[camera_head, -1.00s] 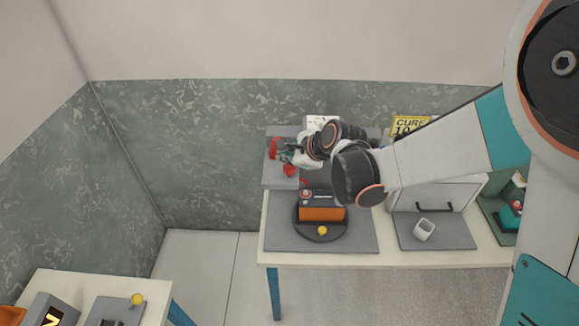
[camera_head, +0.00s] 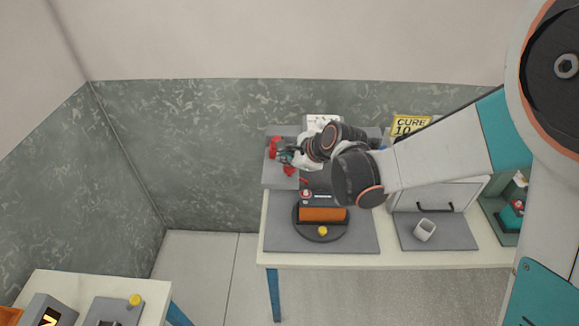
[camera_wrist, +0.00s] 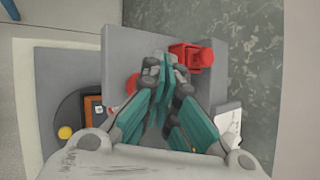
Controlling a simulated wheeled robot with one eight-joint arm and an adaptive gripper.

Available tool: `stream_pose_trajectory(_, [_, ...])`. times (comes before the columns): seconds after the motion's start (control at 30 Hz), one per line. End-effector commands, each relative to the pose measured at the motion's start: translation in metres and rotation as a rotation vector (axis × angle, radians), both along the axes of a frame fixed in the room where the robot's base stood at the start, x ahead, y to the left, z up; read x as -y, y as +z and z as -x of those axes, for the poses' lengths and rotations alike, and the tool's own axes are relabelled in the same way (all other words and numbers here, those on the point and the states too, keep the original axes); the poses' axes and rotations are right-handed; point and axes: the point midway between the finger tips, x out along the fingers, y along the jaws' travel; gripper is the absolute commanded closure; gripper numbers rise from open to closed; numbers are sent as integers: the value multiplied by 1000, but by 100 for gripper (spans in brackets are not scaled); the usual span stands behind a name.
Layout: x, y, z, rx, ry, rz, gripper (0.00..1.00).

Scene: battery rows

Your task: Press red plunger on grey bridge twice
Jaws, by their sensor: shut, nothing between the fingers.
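The grey bridge (camera_head: 280,178) is a raised grey shelf at the back left of the table; it also shows in the wrist view (camera_wrist: 120,45). A round red part (camera_wrist: 132,82) on it is partly hidden by my fingers, and a blocky red part (camera_wrist: 192,56) stands at its far edge. In the head view red shows at the bridge's left (camera_head: 274,147) and front (camera_head: 289,170). I cannot tell for certain which is the plunger. My gripper (camera_wrist: 161,65) is shut and empty, over the bridge between these red parts; contact cannot be made out.
To the right are a white cabinet (camera_head: 440,194), a white cup (camera_head: 424,230) and a yellow sign (camera_head: 410,125). The wall is close behind.

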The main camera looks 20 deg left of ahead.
Motion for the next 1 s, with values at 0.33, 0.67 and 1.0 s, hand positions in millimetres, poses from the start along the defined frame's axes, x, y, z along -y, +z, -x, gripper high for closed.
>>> stream_pose_trajectory(0.33, [0,-3,0,0,0,0,100])
stream_pose_trajectory(0.67, [0,-6,0,0,0,0,100])
stream_pose_trajectory(1.0, [0,-10,0,0,0,0,100])
